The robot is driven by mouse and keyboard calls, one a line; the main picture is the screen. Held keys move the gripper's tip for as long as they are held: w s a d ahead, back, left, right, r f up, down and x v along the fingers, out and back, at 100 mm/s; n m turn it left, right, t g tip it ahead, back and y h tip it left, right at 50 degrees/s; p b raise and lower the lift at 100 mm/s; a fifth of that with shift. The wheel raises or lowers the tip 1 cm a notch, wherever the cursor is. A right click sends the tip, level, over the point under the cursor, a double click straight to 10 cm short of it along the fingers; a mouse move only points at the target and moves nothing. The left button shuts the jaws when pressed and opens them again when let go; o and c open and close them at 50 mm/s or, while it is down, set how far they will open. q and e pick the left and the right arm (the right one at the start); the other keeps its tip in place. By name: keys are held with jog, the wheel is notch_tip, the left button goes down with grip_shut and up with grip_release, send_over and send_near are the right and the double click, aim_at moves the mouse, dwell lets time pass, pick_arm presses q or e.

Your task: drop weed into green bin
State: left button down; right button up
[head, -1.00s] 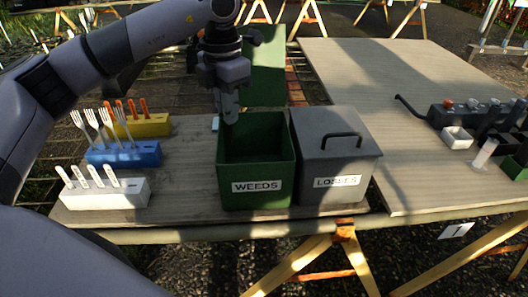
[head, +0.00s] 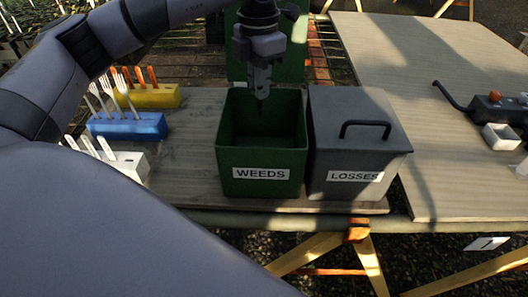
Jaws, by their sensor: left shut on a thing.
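The green bin (head: 262,190), with a white WEEDS label, stands open-topped on the near side of the bench. A green lid or panel (head: 234,55) stands upright behind it. My left gripper (head: 262,94) points down over the bin's opening, its tips at about the height of the rim. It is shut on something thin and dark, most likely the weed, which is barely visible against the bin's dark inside. My right gripper is not in view.
A grey lidded box (head: 350,160) labelled LOSSES stands close to the right of the bin. To the left are a yellow block (head: 155,96), a blue block (head: 128,126) and a white block (head: 128,164) holding upright tools. A wide board (head: 440,60) lies at right, partly clear.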

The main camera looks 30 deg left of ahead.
pick_arm(q)
jog(key=shift+f+b, duration=0.35)
jog(key=shift+f, duration=0.45)
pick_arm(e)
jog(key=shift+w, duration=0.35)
pick_arm(q)
jog(key=c, duration=1.2)
grip_release()
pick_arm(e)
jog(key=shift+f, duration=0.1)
pick_arm(q)
jog(key=shift+r, duration=0.15)
notch_tip(320, 180, up, 7)
jog(key=shift+p, duration=0.35)
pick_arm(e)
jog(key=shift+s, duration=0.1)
